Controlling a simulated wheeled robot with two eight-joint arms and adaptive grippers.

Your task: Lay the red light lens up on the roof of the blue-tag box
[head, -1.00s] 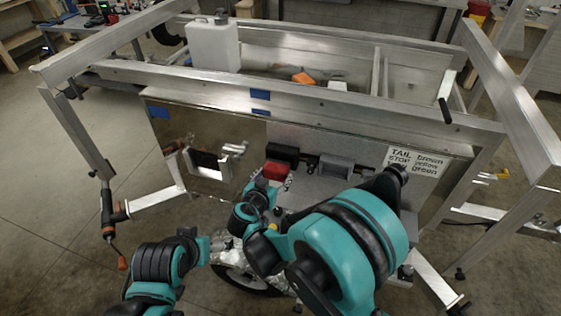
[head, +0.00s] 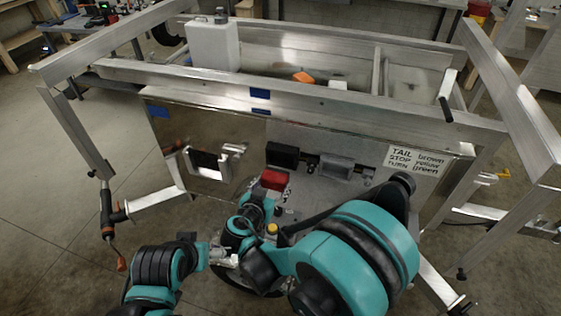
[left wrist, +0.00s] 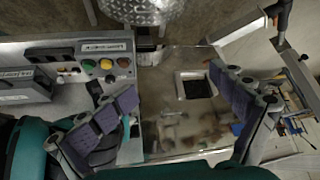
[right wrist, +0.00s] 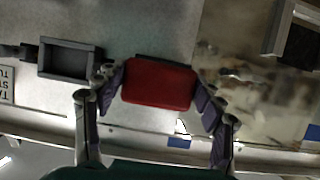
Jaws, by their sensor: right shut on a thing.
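The red light lens (head: 273,179) is between the fingers of my right gripper (head: 265,192), in front of the trailer's wall panel. In the right wrist view the red lens (right wrist: 158,84) sits between both fingers of the right gripper (right wrist: 160,90), its broad face to the camera. A black box (head: 282,155) and a grey open-fronted box (head: 335,166) are on the panel behind it. Blue tags (head: 260,110) show on the rail and panel; I cannot tell which box they mark. My left gripper (left wrist: 170,100) is open and empty, fingers wide apart.
A wiring label (head: 417,160) is at the panel's right. A framed opening (head: 208,164) is at its left. A white jug (head: 213,45) and an orange item (head: 302,77) are behind the upper rail. A button panel (left wrist: 105,62) shows in the left wrist view.

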